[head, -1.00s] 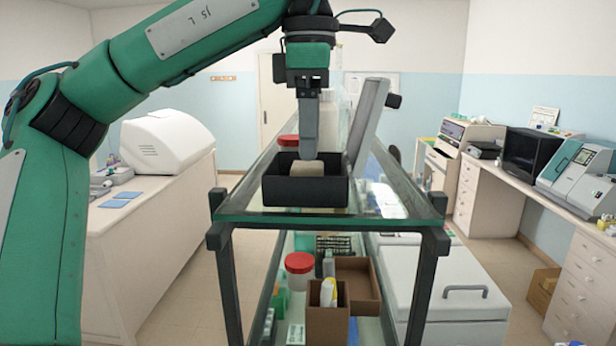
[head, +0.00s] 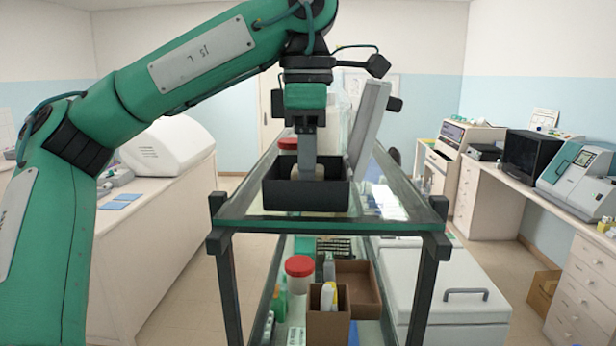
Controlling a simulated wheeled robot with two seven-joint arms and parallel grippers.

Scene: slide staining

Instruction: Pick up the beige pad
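The beige pad (head: 319,173) is inside a black open box (head: 306,197) on the top glass shelf of the cart. Only slivers of the pad show beside my fingers, above the box's front wall. My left gripper (head: 307,170) points straight down with its fingertips inside the box, at the pad. The fingers appear edge-on as one grey bar, so I cannot tell whether they are open or shut on the pad. My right gripper is not in view.
A grey tilted panel (head: 369,130) stands at the box's right rear. A red-lidded jar (head: 288,143) is behind the box. The lower shelf holds another red-lidded jar (head: 299,278) and cardboard boxes (head: 328,327). The glass shelf (head: 390,205) has free room to the right.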

